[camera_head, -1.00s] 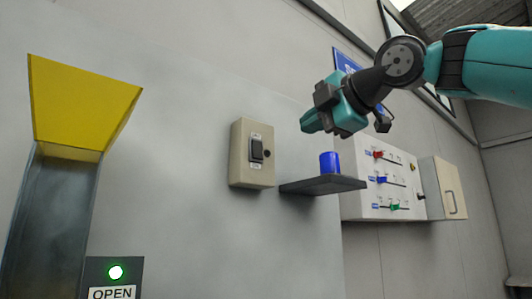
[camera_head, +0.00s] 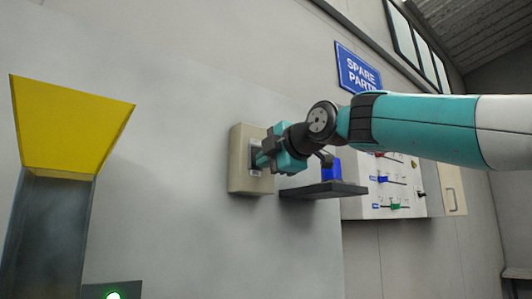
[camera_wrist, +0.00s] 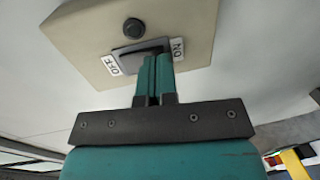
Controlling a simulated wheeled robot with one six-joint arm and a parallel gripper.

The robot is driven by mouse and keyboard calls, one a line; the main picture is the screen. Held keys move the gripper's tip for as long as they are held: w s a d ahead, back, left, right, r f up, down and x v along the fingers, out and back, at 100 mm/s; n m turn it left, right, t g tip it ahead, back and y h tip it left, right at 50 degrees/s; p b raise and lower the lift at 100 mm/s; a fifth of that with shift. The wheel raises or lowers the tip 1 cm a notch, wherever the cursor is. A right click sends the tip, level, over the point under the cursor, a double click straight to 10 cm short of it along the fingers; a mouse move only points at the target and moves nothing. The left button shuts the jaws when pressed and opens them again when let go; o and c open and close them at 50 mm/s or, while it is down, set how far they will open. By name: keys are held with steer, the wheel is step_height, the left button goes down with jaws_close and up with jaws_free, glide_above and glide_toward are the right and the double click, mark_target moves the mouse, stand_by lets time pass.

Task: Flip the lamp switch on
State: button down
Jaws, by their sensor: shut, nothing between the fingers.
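The lamp switch is a dark rocker (camera_wrist: 140,50) on a beige wall box (camera_head: 242,165). In the wrist view the box (camera_wrist: 85,40) fills the top, with an OFF label (camera_wrist: 111,65) left of the rocker and an ON label (camera_wrist: 178,48) right of it. A dark round part (camera_wrist: 133,28), unlit, sits above the rocker there. My gripper (camera_head: 262,160) is shut and empty, with its tips at the front of the box. In the wrist view its fingertips (camera_wrist: 155,60) overlap the rocker's edge near the ON label. Contact and the rocker's exact tilt cannot be told.
A dark shelf (camera_head: 325,191) with a blue cylinder (camera_head: 331,168) sits just right of the box, below my wrist. A panel with coloured sliders (camera_head: 385,205) is farther right. A yellow-topped post (camera_head: 65,125) stands left; the wall between is clear.

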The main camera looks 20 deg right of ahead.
steer(key=shift+w+f, duration=0.1)
steer(key=shift+w, duration=0.05)
steer(key=shift+w+a+f+b, duration=0.1)
steer(key=shift+f+b, duration=0.15)
steer(key=shift+b, duration=0.5)
steer(key=shift+w+r+t, duration=0.1)
steer(key=shift+r+t, duration=0.15)
steer(key=shift+t, duration=0.05)
steer(key=f+b+v, duration=0.3)
steer(key=b+v, duration=0.3)
steer(key=v, duration=0.7)
steer(key=shift+s+d+b, duration=0.25)
steer(key=shift+s+b, duration=0.1)
steer(key=shift+s, duration=0.1)
